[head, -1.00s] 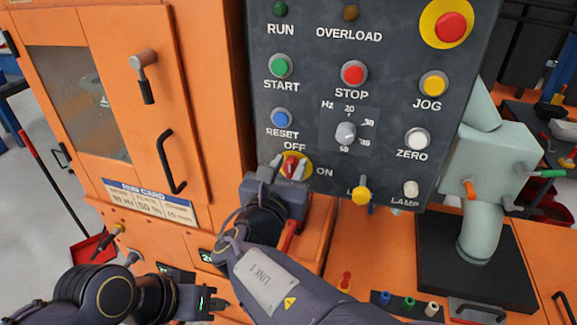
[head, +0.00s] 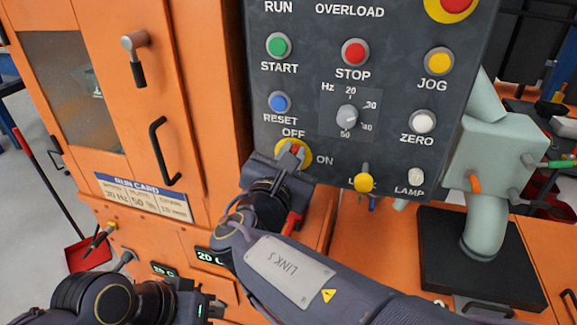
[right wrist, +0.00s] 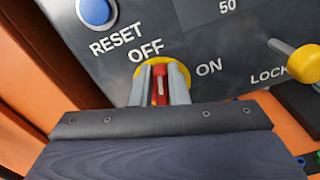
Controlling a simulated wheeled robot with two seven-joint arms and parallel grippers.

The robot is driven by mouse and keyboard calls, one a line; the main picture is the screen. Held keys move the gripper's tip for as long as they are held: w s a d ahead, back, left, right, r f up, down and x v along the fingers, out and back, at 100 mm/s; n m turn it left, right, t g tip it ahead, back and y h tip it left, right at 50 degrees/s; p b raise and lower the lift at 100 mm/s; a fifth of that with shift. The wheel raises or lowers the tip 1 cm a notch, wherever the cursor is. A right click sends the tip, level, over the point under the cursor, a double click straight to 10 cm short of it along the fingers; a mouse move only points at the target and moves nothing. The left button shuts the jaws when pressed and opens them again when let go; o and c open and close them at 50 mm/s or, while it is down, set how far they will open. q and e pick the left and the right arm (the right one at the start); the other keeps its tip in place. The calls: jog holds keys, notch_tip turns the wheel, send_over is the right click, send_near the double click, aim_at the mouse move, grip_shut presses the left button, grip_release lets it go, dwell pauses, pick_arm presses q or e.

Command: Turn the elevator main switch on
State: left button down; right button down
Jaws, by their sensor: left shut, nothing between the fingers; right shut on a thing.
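The main switch is a red handle on a yellow round plate (head: 293,148), low on the dark control panel, with OFF above it and ON to its right. My right gripper (head: 293,154) is shut on the red switch handle (right wrist: 160,86), one grey finger on each side. In the right wrist view the handle is upright in the picture while the lettering slants, so it points near OFF, tilted slightly towards ON. My left gripper (head: 212,308) is shut and empty at the lower left, away from the panel.
Beside the switch are a yellow LOCK knob (head: 365,180), a blue RESET button (head: 280,102) and a grey Hz dial (head: 347,117). An orange cabinet (head: 215,90) stands close on the left. A pale green machine (head: 487,155) stands on the right.

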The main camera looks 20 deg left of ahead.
jog(key=f+m+b, duration=0.1)
jog(key=m+b, duration=0.3)
jog(key=b, duration=0.1)
jog(key=d+f+m+b, duration=0.1)
jog(key=m+b, duration=0.3)
jog(key=b, duration=0.1)
jog(key=f+m+b, duration=0.1)
jog(key=m+b, duration=0.2)
jog(key=b, duration=0.2)
jog(key=shift+d+m+b, duration=0.35)
jog(key=shift+m+b, duration=0.05)
jog(key=shift+s+f+m+b, duration=0.1)
jog(key=shift+m+b, duration=1.3)
jog(key=shift+b, duration=0.1)
jog(key=c, duration=1.4)
grip_release()
jog(key=s, duration=0.7)
jog(key=shift+s+p, duration=0.4)
jog(key=shift+p, duration=0.05)
